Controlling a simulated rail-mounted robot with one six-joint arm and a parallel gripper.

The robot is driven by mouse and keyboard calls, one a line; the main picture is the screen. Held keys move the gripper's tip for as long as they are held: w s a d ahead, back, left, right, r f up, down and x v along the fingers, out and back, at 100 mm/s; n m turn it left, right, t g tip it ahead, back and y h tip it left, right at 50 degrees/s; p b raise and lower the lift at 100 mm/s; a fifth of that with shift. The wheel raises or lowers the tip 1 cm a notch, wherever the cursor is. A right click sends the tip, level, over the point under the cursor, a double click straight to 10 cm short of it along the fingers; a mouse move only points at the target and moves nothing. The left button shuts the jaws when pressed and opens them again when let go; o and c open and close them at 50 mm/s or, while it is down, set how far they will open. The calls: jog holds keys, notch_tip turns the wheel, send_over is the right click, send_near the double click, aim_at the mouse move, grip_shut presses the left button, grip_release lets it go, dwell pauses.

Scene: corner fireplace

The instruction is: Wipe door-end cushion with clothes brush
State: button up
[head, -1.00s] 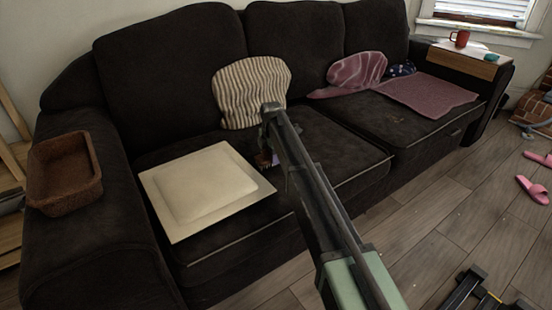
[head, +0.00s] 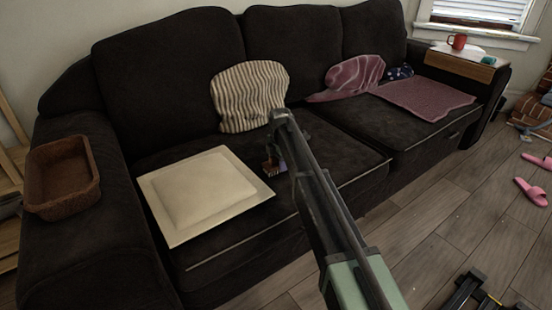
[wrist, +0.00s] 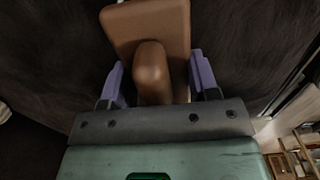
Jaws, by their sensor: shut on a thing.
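My gripper (head: 282,162) hangs above the dark sofa's left seat cushion (head: 325,150). In the wrist view my gripper (wrist: 153,85) has its purple fingers on both sides of the clothes brush's brown handle (wrist: 152,70). The brush's broad brown back (wrist: 150,20) lies beyond it. In the head view the clothes brush (head: 270,168) is small and dark, with its bristles down; I cannot tell whether it touches the seat. A striped cushion (head: 248,95) and a pink cushion (head: 355,75) lean on the backrest. No door shows, so I cannot tell which cushion is door-end.
A cream square panel (head: 205,190) lies on the seat left of the brush. A brown basket (head: 62,178) sits on the left armrest. A pink cloth (head: 430,93) covers part of the right seat. A red mug (head: 457,41) stands on the right armrest tray. Pink slippers (head: 531,191) lie on the floor.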

jog(key=shift+s+d, duration=0.7)
jog(key=shift+s, duration=0.25)
jog(key=shift+s+d, duration=0.7)
jog(key=shift+s, duration=0.25)
jog(key=shift+s+d, duration=0.7)
jog(key=shift+s, duration=0.25)
notch_tip(320, 180, up, 6)
jog(key=p, duration=0.6)
notch_tip(320, 180, up, 3)
jog(key=p, duration=0.3)
